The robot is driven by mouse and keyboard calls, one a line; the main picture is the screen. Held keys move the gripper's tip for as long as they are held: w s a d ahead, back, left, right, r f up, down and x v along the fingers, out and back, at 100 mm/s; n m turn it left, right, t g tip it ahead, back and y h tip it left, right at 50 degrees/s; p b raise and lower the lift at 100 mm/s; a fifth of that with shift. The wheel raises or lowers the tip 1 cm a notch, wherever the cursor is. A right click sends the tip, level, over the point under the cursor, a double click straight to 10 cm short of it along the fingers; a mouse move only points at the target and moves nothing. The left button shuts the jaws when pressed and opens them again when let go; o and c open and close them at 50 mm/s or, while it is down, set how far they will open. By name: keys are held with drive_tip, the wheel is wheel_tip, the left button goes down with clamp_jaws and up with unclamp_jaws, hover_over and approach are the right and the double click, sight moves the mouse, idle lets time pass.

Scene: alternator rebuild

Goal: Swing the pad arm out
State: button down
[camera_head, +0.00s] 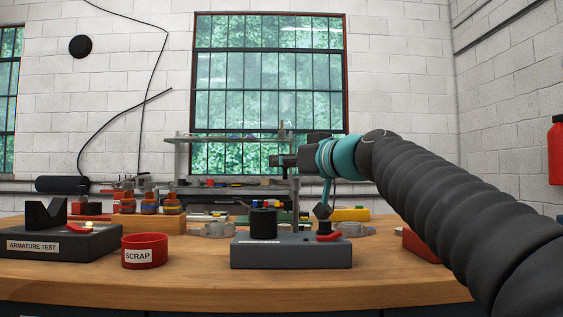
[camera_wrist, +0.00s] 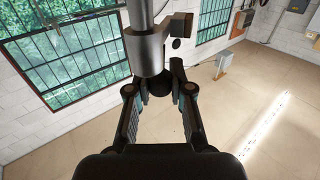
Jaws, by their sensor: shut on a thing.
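A dark grey fixture base (camera_head: 290,255) stands on the bench in the middle of the head view. It carries a black cylinder (camera_head: 264,222) and a thin upright grey post (camera_head: 295,205). My gripper (camera_head: 290,161) is level with the upper post, reaching in from the right. In the wrist view the post (camera_wrist: 139,15) runs down to a grey collar (camera_wrist: 145,50), with a dark brown block (camera_wrist: 180,26) beside it. My gripper (camera_wrist: 160,80) is shut on a black knob (camera_wrist: 158,84) next to the collar. The knob's far side is hidden. I cannot tell clearly which part is the pad arm.
A red SCRAP bin (camera_head: 145,254) and the ARMATURE TEST block (camera_head: 60,244) stand to the left. A red piece (camera_head: 329,237) is on the base's right end. Coil parts on a wooden block (camera_head: 150,222) and a yellow item (camera_head: 350,214) lie behind. The front bench strip is clear.

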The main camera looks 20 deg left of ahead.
drive_tip(key=shift+w, duration=0.1)
idle(0.3)
drive_tip(key=c, duration=1)
unclamp_jaws()
drive_tip(key=v, duration=1.2)
drive_tip(key=shift+c, duration=0.3)
